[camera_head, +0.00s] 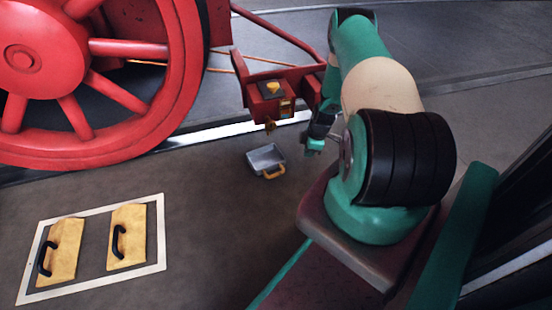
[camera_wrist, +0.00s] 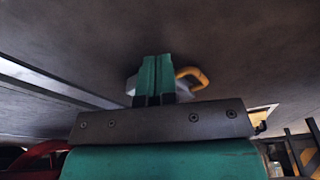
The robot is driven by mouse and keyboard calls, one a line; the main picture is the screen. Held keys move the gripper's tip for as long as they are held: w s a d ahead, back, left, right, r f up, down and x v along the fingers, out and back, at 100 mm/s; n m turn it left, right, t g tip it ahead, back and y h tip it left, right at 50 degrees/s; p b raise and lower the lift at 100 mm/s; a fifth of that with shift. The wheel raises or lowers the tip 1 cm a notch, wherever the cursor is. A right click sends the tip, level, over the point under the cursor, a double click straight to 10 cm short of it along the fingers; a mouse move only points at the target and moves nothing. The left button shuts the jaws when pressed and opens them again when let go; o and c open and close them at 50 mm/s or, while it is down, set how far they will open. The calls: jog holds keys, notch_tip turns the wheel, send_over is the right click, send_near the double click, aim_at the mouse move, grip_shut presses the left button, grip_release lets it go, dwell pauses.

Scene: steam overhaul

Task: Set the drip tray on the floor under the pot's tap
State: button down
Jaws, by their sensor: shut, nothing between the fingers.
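The drip tray (camera_head: 266,156) is a shallow grey pan with a yellow handle (camera_head: 273,174). It lies on the floor, below the brass tap (camera_head: 270,127) in the picture; I cannot tell whether it is exactly under it. The tap hangs from the red pot (camera_head: 268,106), which has a yellow cap on top. My gripper (camera_head: 314,150) is to the right of the tray, apart from it, shut and empty. In the wrist view my green fingers (camera_wrist: 156,62) are together and hide most of the tray (camera_wrist: 130,86); its handle (camera_wrist: 196,73) shows to their right.
A large red wheel (camera_head: 95,50) stands on the rail at the upper left. A red beam (camera_head: 275,34) runs by the pot. Two yellow chocks (camera_head: 66,250) (camera_head: 128,236) with black handles lie in a white floor outline (camera_head: 92,278). Floor left of the tray is clear.

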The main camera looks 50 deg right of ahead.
aim_at(281, 163)
jog(key=shift+s+d+f, duration=0.1)
jog(key=shift+s+f, duration=0.15)
jog(key=shift+f, duration=0.3)
jog(key=shift+s+d+f, duration=0.1)
jog(key=shift+s+f, duration=0.15)
jog(key=shift+f, duration=0.45)
jog(key=w+a+b, duration=0.2)
jog(key=w, duration=0.1)
jog(key=w+a+b, duration=0.4)
jog(key=w+a, duration=0.1)
jog(key=shift+w+f+b, duration=0.15)
jog(key=shift+w+b, duration=0.15)
jog(key=shift+a+f+b, duration=0.2)
jog(key=shift+b, duration=0.2)
jog(key=shift+f+b, duration=0.3)
jog(key=shift+f, duration=0.1)
